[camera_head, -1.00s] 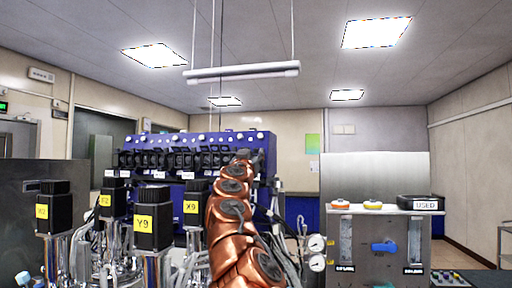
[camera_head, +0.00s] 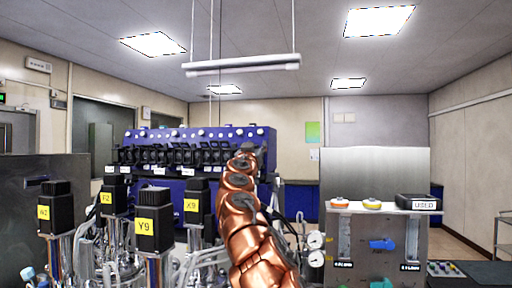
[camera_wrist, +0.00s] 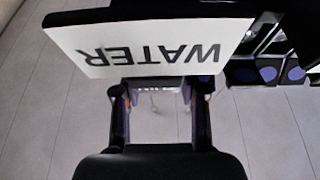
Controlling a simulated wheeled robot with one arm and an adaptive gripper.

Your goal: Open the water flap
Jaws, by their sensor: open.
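A white plate marked WATER (camera_wrist: 150,48) fills the upper wrist view, its lettering upside down. A dark part (camera_wrist: 180,10) lies along its top edge; I cannot tell whether that is the flap. My gripper (camera_wrist: 158,90) is open, its two dark fingers apart just below the plate in the picture. A small pale part shows between the fingers, too small to identify. I cannot tell whether either finger touches anything. In the head view, a blue unit (camera_head: 250,134) carries a row of black parts and small white labels; my copper arm reaches toward its right end and hides part of it.
Bioreactor vessels with black tops, such as Y9 (camera_head: 154,232) and X9 (camera_head: 198,203), stand left of my arm. Gauges (camera_head: 315,240) and a steel panel (camera_head: 360,240) with a blue valve handle (camera_head: 382,244) are on the right. Dark blue-marked parts (camera_wrist: 265,72) sit right of the plate.

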